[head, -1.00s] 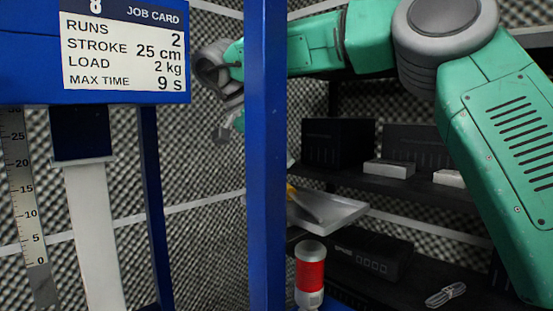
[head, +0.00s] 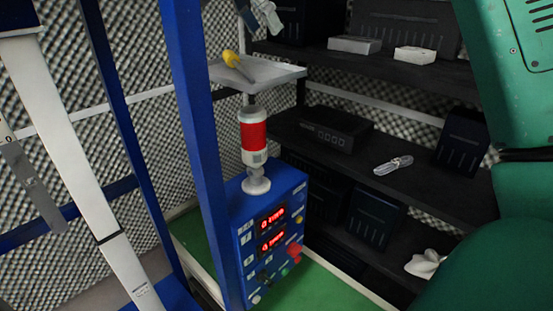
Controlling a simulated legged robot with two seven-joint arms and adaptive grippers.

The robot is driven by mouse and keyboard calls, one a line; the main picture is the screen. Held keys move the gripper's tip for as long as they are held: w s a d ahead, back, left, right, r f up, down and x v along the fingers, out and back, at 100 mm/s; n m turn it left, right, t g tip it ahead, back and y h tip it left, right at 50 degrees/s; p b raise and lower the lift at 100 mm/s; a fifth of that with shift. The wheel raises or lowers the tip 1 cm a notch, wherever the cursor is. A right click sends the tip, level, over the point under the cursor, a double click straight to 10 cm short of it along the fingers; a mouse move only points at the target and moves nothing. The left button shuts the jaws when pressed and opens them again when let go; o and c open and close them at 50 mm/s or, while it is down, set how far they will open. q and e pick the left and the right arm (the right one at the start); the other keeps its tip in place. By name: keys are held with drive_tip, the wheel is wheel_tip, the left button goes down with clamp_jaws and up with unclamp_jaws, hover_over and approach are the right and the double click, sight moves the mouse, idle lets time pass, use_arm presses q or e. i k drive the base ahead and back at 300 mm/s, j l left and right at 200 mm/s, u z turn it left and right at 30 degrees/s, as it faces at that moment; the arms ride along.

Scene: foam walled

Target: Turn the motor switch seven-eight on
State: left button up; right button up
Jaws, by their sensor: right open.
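A blue control box (head: 243,237) stands on a green surface, behind and beside a blue post. Its front panel has two lit red displays (head: 271,230), a large red button (head: 294,250), a green button (head: 284,272), a yellow button (head: 299,219) and small dark controls (head: 264,276) low on the left. The labels are too small to read, so I cannot tell which control is the motor switch. My right gripper (head: 264,16) is at the top edge, partly cut off, open and apart from the box, well above it. My left gripper is not in view.
A red and white lamp (head: 254,137) stands on the box. Above it, a grey tray (head: 272,75) holds a yellow-handled tool (head: 232,60). The blue post (head: 202,160) rises at the box's left. Dark shelves (head: 415,180) with boxes stand behind. The green surface (head: 320,288) right of the box is clear.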

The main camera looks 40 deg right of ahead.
sight(295, 248)
drive_tip(key=k+z, duration=0.1)
drive_tip(key=z, duration=0.2)
drive_tip(key=j+z, duration=0.1)
drive_tip(key=z, duration=0.25)
drive_tip(key=i+j+z, duration=0.1)
drive_tip(key=z, duration=0.25)
drive_tip(key=j+z, duration=0.1)
drive_tip(key=z, duration=0.25)
drive_tip(key=i+j, duration=0.05)
